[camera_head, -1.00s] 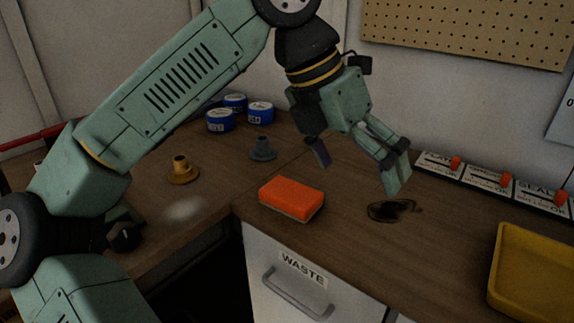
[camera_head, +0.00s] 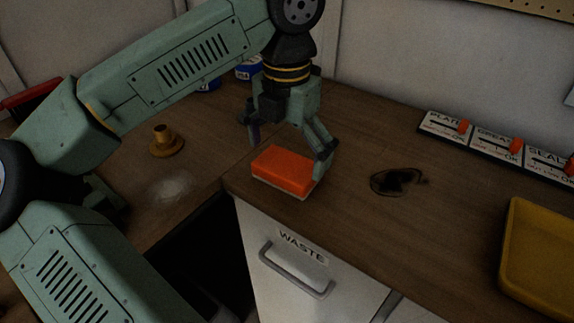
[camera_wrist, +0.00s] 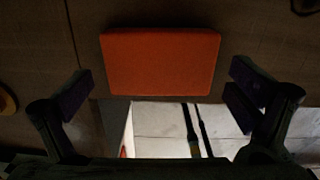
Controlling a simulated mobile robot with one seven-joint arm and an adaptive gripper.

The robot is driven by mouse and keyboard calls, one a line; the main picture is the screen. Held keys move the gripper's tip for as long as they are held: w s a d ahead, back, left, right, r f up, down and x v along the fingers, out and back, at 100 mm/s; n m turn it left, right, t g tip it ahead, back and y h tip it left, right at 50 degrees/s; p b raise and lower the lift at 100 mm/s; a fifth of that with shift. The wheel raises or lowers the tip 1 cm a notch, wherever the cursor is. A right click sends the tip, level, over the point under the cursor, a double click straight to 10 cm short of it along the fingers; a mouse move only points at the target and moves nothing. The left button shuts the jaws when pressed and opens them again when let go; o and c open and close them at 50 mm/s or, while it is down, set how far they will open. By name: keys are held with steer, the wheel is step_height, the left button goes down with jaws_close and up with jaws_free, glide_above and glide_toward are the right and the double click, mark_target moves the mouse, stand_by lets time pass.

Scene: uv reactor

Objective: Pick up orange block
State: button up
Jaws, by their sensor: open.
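The orange block (camera_head: 285,170) lies flat on the wooden counter near its front corner, above the drawer marked WASTE. It has a pale underside. In the wrist view the orange block (camera_wrist: 160,62) lies ahead between the two fingers, with a gap on either side. My gripper (camera_head: 287,160) is open and points down over the block. One finger is by the block's right end, the other behind its left end. In the wrist view my gripper's (camera_wrist: 160,95) dark pads stand wide apart with nothing between them. Whether a finger touches the block cannot be told.
A brass flanged piece (camera_head: 165,143) stands to the left. A dark stain (camera_head: 396,181) marks the counter to the right. A yellow tray (camera_head: 540,258) is at the far right. Labelled switch panels (camera_head: 490,145) line the wall. The WASTE drawer (camera_head: 290,262) is below.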

mark_target(287, 164)
steer(key=shift+f, duration=1.4)
steer(key=shift+c, duration=0.4)
steer(key=c, duration=0.9)
steer(key=shift+o, duration=0.2)
step_height(287, 164, up, 10)
steer(key=shift+r+b, duration=0.1)
steer(key=shift+b, duration=0.5)
steer(key=o, duration=0.7)
steer(key=c, duration=0.5)
